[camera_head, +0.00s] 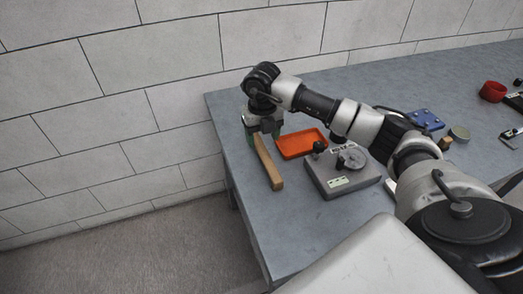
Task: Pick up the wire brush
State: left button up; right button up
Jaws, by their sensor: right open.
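The wire brush (268,163) lies near the left edge of the grey table, its tan wooden handle pointing toward the front. Its far end is hidden under my right gripper (263,134). My right arm reaches in from the right, and its gripper points down over the far end of the brush with its fingers open. From this view I cannot tell whether the fingers touch the brush. My left gripper is not in view.
An orange tray (289,147) lies right of the brush. A grey device with a dial (343,187) stands nearer the front. The table's front left area is clear.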

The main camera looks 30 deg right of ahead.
aim_at(263, 151)
jog(key=shift+f, duration=1.3)
jog(key=f, duration=0.2)
jog(key=f+p, duration=0.1)
jog(key=f, duration=0.1)
jog(key=shift+w+d+f, duration=0.2)
jog(key=shift+f, duration=0.2)
jog(key=c, duration=1.1)
pick_arm(q)
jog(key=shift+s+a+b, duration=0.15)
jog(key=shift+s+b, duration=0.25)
jog(key=shift+b, duration=0.1)
pick_arm(e)
jog(key=shift+o, duration=0.2)
notch_tip(263, 151, up, 10)
jog(key=shift+r, duration=0.1)
